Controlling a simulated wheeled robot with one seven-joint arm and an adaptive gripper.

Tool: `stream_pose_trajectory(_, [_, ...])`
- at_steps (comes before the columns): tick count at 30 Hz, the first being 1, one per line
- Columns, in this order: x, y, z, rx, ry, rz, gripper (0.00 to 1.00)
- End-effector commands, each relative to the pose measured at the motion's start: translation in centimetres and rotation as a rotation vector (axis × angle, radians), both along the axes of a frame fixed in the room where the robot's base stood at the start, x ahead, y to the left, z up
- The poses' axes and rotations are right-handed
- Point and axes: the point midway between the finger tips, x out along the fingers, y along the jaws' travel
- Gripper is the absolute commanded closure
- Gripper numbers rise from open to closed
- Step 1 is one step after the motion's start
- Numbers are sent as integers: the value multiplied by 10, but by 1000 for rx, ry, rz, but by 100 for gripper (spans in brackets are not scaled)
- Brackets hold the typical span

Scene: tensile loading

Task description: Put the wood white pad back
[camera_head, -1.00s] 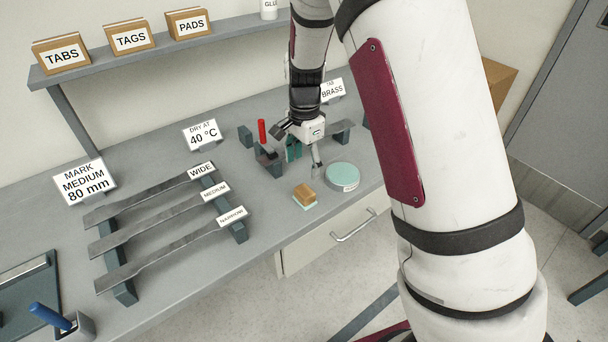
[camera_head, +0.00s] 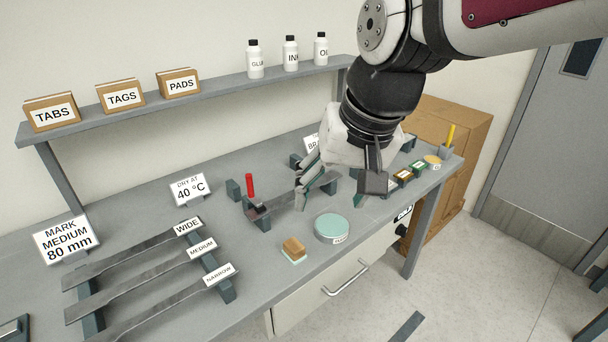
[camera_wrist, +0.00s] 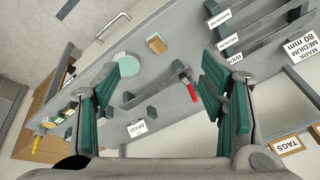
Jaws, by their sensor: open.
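The wood and white pad is a small wooden block on a pale base (camera_head: 294,249). It sits on the bench near the front edge, left of a round teal tin (camera_head: 332,228). The pad also shows in the wrist view (camera_wrist: 157,43), near the top middle, with the tin (camera_wrist: 127,64) to its left. My gripper (camera_head: 338,185) is open above the bench, up and to the right of the pad in the head view. In the wrist view its teal-padded fingers (camera_wrist: 155,100) are wide apart with nothing held between them.
Metal strips (camera_head: 135,262) lie on a rack at left. A PADS box (camera_head: 179,82) is on the shelf. Bench around the pad is clear.

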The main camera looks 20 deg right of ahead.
Motion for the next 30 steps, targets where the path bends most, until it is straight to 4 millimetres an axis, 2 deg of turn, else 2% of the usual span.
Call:
stream_pose_trajectory(1, [-16,-1,6,-28,-34,47,36])
stream_pose_trajectory(3, [-35,-2,8,-74,-67,114,36])
stream_pose_trajectory(6, [-55,-4,10,-133,-106,190,36])
stream_pose_trajectory(10, [-71,-6,10,-185,-132,251,36])
stream_pose_trajectory(14, [-76,-6,9,-205,-139,272,36])
stream_pose_trajectory(30, [-76,-6,9,-204,-140,271,36])
